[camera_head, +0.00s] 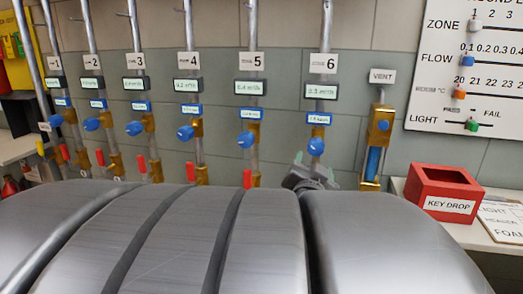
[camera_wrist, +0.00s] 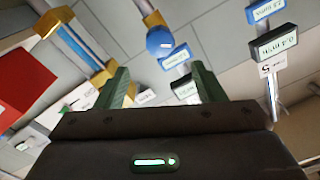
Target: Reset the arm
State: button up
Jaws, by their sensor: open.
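My gripper (camera_wrist: 161,84) is open and empty in the wrist view, its two green fingers wide apart. A blue knob (camera_wrist: 160,41) shows beyond and above the gap between them, apart from both fingers. In the head view my gripper (camera_head: 313,165) is small and partly hidden behind my own large grey arm links. It is just below the blue knob of the zone 6 pipe (camera_head: 316,146). The head view does not show clearly how far the gripper is from that pipe. The arm links fill the lower part of the head view.
A row of numbered pipes with blue knobs (camera_head: 186,132), displays and red handles (camera_head: 154,170) lines the wall. A vent pipe (camera_head: 375,165) stands at right. A red key drop box (camera_head: 443,190) sits on a counter under a white board (camera_head: 470,70) with sliders.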

aim_at(316, 149)
jog(key=b+x, duration=0.2)
jog(key=x, duration=1.1)
jog(key=shift+w+d, duration=0.1)
jog(key=shift+w, duration=0.1)
jog(key=shift+s, duration=0.1)
